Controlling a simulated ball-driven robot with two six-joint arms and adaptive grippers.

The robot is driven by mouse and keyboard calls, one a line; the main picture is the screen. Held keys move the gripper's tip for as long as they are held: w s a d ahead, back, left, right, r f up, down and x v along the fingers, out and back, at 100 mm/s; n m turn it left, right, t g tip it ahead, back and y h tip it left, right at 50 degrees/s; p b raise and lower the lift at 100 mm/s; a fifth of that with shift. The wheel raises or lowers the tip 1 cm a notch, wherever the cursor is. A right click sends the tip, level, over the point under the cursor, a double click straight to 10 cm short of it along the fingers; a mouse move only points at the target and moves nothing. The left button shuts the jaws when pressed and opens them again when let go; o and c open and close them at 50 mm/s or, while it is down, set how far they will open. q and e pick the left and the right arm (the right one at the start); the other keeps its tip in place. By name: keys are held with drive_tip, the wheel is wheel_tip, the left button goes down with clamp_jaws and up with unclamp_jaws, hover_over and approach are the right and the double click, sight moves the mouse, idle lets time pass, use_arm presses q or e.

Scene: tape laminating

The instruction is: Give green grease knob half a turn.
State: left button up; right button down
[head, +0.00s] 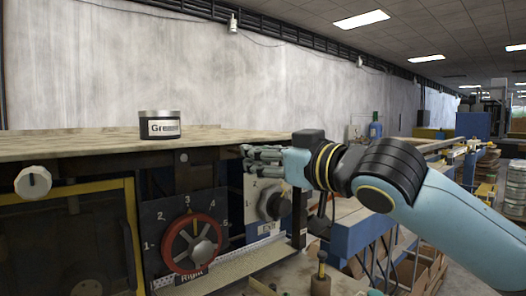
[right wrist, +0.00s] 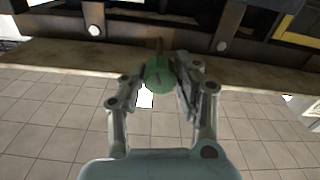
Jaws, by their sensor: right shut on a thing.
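The green grease knob (right wrist: 160,78) shows in the right wrist view as a round green piece at the table edge, between my fingers. My right gripper (right wrist: 162,74) is shut on it, with one finger on each side. In the head view my right gripper (head: 262,156) reaches in from the right to the front edge of the bench top, and the green knob cannot be made out there. A dark can (head: 160,126) with a white label starting "Gre" stands on the bench top to the left. My left gripper is not in view.
Below the bench edge are a red dial (head: 192,243) numbered 1 to 5 and labelled "Right", a dark knob (head: 272,205) on a grey plate just under my right gripper, and a white knob (head: 33,182) at far left. The bench top (head: 90,145) around the can is clear.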

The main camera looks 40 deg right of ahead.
drive_tip(key=shift+f+m, duration=0.2)
drive_tip(key=shift+m, duration=1.5)
drive_tip(key=shift+d, duration=0.1)
drive_tip(key=c, duration=1)
unclamp_jaws()
drive_tip(key=shift+r, duration=0.1)
drive_tip(key=shift+r, duration=0.2)
wheel_tip(320, 180, up, 10)
drive_tip(key=shift+f, duration=0.2)
